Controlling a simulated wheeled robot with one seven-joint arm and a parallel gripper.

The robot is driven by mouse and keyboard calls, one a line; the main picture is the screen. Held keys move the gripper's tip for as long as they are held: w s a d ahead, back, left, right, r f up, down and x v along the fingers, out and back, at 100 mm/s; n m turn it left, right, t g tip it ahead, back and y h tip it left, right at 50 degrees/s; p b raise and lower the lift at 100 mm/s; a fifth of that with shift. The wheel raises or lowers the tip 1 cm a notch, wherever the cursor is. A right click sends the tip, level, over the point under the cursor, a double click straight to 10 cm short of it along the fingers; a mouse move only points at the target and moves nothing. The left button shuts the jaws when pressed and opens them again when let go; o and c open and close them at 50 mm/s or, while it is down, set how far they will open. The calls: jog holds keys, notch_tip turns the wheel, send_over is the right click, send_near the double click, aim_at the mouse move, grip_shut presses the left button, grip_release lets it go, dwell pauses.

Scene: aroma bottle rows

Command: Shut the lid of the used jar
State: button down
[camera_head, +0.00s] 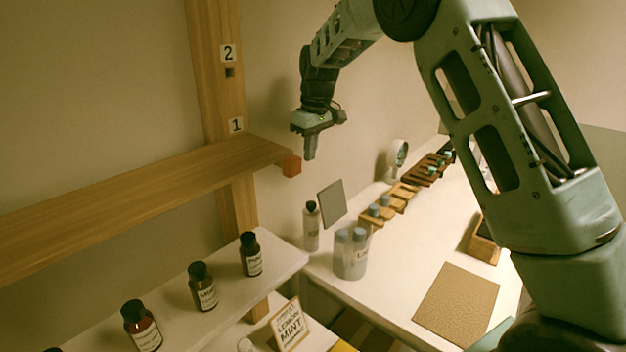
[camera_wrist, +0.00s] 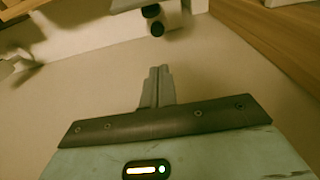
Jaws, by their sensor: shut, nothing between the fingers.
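The used jar (camera_head: 350,262) is a clear container with a partly readable label, standing on the white counter in the head view. Vials with grey-blue caps show in it. A flat grey square panel (camera_head: 331,203), seemingly its lid, stands steeply tilted up behind the jar, so the jar looks open. My gripper (camera_head: 310,157) is shut and empty, pointing down, above and a little left of the panel in the picture and apart from it. Its closed fingers also show in the wrist view (camera_wrist: 157,87). The jar and panel are not clearly visible in the wrist view.
A wooden shelf (camera_head: 150,195) with a red block (camera_head: 291,166) at its end is close left of my gripper. Brown bottles (camera_head: 203,288) line the lower shelf. Wooden racks (camera_head: 402,193) and a cork mat (camera_head: 456,304) lie right.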

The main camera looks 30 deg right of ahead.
aim_at(329, 203)
jog(key=f+p, duration=0.1)
jog(key=f, duration=0.2)
jog(key=f+p, duration=0.1)
jog(key=f, duration=0.2)
jog(key=f+p, duration=0.1)
jog(key=f, duration=0.2)
jog(key=shift+w+a, duration=0.3)
jog(key=shift+w, duration=0.1)
jog(key=shift+s+d+p, duration=0.2)
jog(key=shift+s+p, duration=0.05)
jog(key=shift+p, duration=0.35)
jog(key=shift+s+d+r+p, duration=0.15)
jog(key=shift+s+d+p, duration=0.1)
jog(key=shift+s, duration=0.35)
jog(key=shift+s+d+r+p, duration=0.15)
jog(key=shift+s+p, duration=0.1)
jog(key=shift+s, duration=0.3)
jog(key=shift+s+d+f, duration=0.15)
jog(key=shift+s+d, duration=0.05)
jog(key=shift+s, duration=0.15)
jog(key=shift+f+b, duration=0.1)
jog(key=shift+b, duration=0.25)
jog(key=shift+s+t+b, duration=0.1)
jog(key=shift+t+b, duration=0.2)
jog(key=shift+s+d+r+b, duration=0.1)
jog(key=shift+s+r+b, duration=0.1)
jog(key=shift+b, duration=0.1)
